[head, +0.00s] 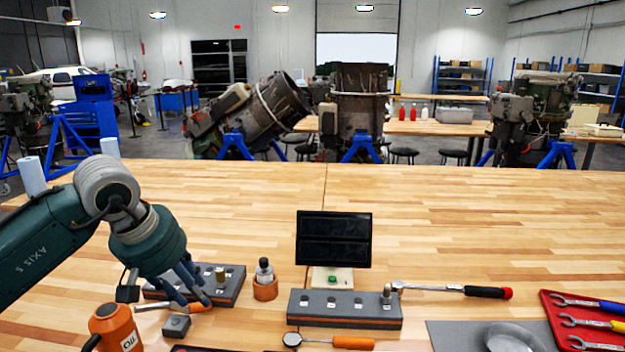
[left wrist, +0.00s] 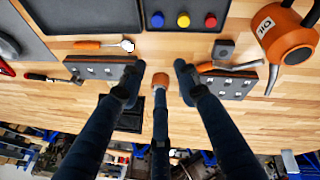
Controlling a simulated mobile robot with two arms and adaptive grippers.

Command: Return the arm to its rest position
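My left arm (head: 45,245), dark green with a grey joint, comes in from the left in the head view. Its gripper (head: 190,290) points down over the left part of the workbench (head: 440,215), by the left grey block (head: 225,290). In the left wrist view the dark fingers of this gripper (left wrist: 159,78) are spread apart, and I see nothing held between them. An orange cup (head: 265,290) with a dark-topped piece in it stands to the right of the gripper. My right gripper is not in view.
A second grey block (head: 340,311) carries a metal piece at its right end. An orange oil can (head: 115,328), small dark block (head: 176,325), black screen (head: 333,239), ratchet (head: 455,290) and red wrench tray (head: 553,318) surround the work area. The bench's far middle is clear.

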